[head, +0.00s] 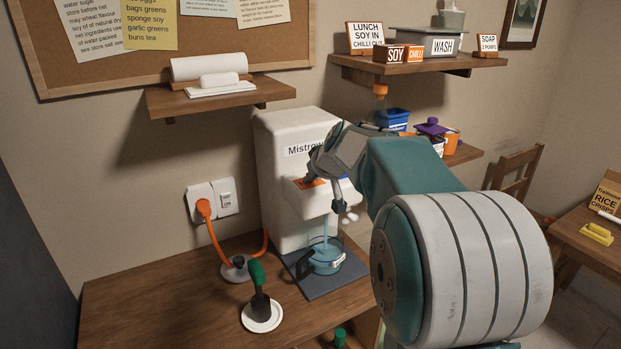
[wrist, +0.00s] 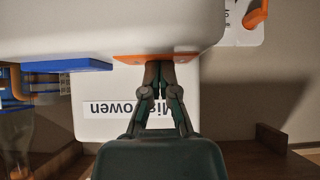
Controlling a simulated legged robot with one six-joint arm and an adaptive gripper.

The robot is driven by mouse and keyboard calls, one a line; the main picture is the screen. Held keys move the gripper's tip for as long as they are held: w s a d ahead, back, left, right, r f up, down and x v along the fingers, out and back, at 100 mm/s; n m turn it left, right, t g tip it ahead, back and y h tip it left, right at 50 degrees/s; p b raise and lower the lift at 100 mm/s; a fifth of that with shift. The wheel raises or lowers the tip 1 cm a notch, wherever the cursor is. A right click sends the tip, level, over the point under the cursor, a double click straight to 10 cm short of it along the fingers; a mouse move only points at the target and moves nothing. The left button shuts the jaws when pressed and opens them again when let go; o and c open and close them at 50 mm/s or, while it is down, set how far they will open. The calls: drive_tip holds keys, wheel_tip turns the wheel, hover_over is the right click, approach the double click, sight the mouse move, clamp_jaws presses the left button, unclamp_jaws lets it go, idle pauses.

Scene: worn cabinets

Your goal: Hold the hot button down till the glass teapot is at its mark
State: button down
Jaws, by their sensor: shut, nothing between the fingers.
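The white dispenser (head: 280,135), labelled "Mistrowen", stands on the counter. An orange button plate (head: 306,183) is on its front ledge; the orange plate also shows in the wrist view (wrist: 128,58). My gripper (head: 311,180) is shut and empty, with its fingertips (wrist: 158,66) at the orange plate and apparently touching it. The glass teapot (head: 337,264) stands upright below the spout. A pale blue stream runs down into it, and bluish liquid shows inside. The teapot's fill mark cannot be made out.
A dark tray (head: 320,288) lies under the teapot. A green-handled brush (head: 257,274) stands on a white saucer (head: 262,325) in front. An orange cable (head: 216,240) runs from the wall socket. A blue button (wrist: 66,66) is beside the orange plate. Shelves hang above.

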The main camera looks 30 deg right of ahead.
sight(313, 186)
drive_tip(key=shift+s+f, duration=0.15)
drive_tip(key=shift+f, duration=0.55)
drive_tip(key=r, duration=0.6)
drive_tip(key=shift+s+r, duration=0.1)
drive_tip(key=shift+s, duration=0.15)
drive_tip(key=v, duration=0.8)
drive_tip(key=shift+s+r, duration=0.2)
drive_tip(key=shift+r, duration=0.05)
drive_tip(key=shift+d, duration=0.1)
drive_tip(key=s+a+f+g, duration=0.1)
drive_tip(key=s+a+f, duration=0.7)
drive_tip(key=s, duration=0.4)
drive_tip(key=s+a+f+g, duration=0.2)
drive_tip(key=s+a+f, duration=0.6)
drive_tip(key=s, duration=0.4)
drive_tip(key=shift+s+f+g, duration=0.3)
drive_tip(key=shift+f, duration=0.2)
